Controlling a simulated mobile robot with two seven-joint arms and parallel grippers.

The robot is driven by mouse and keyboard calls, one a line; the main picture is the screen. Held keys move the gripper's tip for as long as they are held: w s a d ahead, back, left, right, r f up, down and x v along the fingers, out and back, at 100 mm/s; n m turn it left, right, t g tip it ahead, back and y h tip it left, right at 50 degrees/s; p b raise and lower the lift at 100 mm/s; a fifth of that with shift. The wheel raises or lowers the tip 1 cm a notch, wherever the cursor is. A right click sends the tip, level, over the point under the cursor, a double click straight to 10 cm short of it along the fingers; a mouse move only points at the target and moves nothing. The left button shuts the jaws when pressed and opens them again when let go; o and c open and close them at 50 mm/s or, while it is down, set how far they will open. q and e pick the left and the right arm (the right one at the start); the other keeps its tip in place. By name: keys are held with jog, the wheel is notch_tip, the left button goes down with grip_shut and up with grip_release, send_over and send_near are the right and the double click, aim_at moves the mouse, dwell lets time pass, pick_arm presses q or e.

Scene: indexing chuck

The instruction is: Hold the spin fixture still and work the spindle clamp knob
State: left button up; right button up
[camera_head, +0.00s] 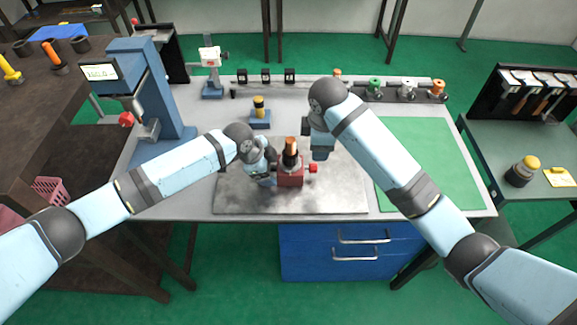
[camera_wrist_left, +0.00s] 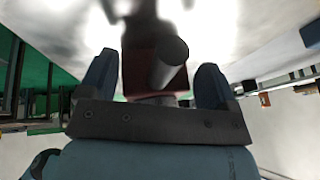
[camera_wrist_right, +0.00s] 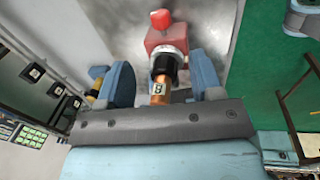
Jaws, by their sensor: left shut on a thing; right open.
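The spin fixture (camera_head: 290,178) is a red block on the grey plate, with an upright black and copper-orange cylinder (camera_head: 290,152) in its top. The red clamp knob (camera_head: 313,168) sticks out on its right side. My left gripper (camera_head: 272,175) is shut on the fixture from the left; in the left wrist view the red body (camera_wrist_left: 140,72) sits between its fingers. My right gripper (camera_head: 322,153) is open above and right of the fixture. In the right wrist view the labelled copper cylinder (camera_wrist_right: 159,88) shows between its fingers, and the knob (camera_wrist_right: 161,18) lies beyond them, apart.
A blue press with a display (camera_head: 100,72) stands at the left of the bench. A blue block with a yellow-topped plug (camera_head: 260,118) sits behind the fixture. A green mat (camera_head: 430,165) lies clear at the right. Several small coloured fittings line the back edge.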

aim_at(316, 168)
jog(key=shift+w+f, duration=0.3)
jog(key=shift+f, duration=1.65)
jog(key=shift+w+f, duration=0.35)
jog(key=shift+f, duration=1.6)
jog(key=shift+w+f, duration=0.3)
jog(key=shift+f, duration=1.65)
jog(key=shift+d, duration=0.1)
jog(key=c, duration=1)
jog(key=shift+o, duration=0.2)
jog(key=t, duration=0.4)
jog(key=shift+s+f, duration=0.15)
jog(key=shift+s, duration=0.15)
jog(key=t, duration=0.4)
jog(key=shift+t, duration=0.3)
jog(key=o, duration=1)
jog(key=shift+c, duration=0.2)
